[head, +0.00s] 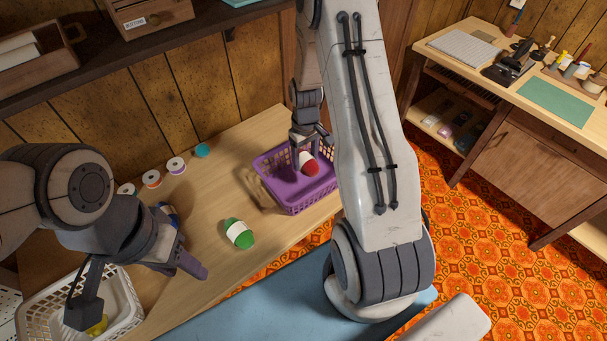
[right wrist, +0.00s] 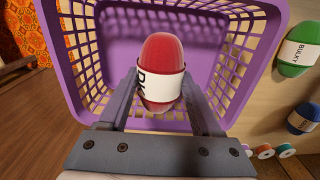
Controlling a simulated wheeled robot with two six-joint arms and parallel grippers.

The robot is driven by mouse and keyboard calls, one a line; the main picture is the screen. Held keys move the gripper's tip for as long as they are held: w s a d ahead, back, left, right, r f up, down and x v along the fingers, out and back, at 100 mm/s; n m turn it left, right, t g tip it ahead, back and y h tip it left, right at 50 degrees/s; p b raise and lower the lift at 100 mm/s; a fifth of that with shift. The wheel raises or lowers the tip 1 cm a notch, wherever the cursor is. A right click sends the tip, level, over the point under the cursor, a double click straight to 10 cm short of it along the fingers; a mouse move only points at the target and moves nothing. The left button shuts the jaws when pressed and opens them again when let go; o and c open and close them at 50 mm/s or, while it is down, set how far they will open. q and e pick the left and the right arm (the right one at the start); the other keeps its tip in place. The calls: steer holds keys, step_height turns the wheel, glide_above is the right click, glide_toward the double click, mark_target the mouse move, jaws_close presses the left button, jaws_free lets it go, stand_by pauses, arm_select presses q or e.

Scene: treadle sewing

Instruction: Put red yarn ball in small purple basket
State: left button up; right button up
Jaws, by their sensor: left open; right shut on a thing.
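The red yarn ball (head: 310,165) has a white label band. My right gripper (head: 308,150) is shut on it. The purple basket (head: 296,203) stands on the wooden table, and the ball is over its opening, within the rim as seen from above. In the right wrist view the red yarn ball (right wrist: 162,58) sits between the two fingers (right wrist: 160,85), with the purple basket (right wrist: 275,40) around and beneath it. I cannot tell whether the ball touches the basket floor. My left gripper (head: 138,285) is open and empty, near the white basket.
A green yarn ball (head: 239,233) lies on the table left of the purple basket. A white basket (head: 122,309) with a yellow item (head: 98,325) is at the lower left. A blue ball (right wrist: 304,119) is partly hidden in the head view.

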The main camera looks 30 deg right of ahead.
step_height(320, 180, down, 6)
steer(key=shift+d+f+p, duration=0.1)
steer(key=shift+f+p, duration=0.1)
steer(key=shift+p, duration=0.2)
steer(key=shift+f, duration=0.15)
steer(key=shift+f, duration=0.2)
steer(key=o, duration=1.3)
steer(key=shift+r, duration=0.1)
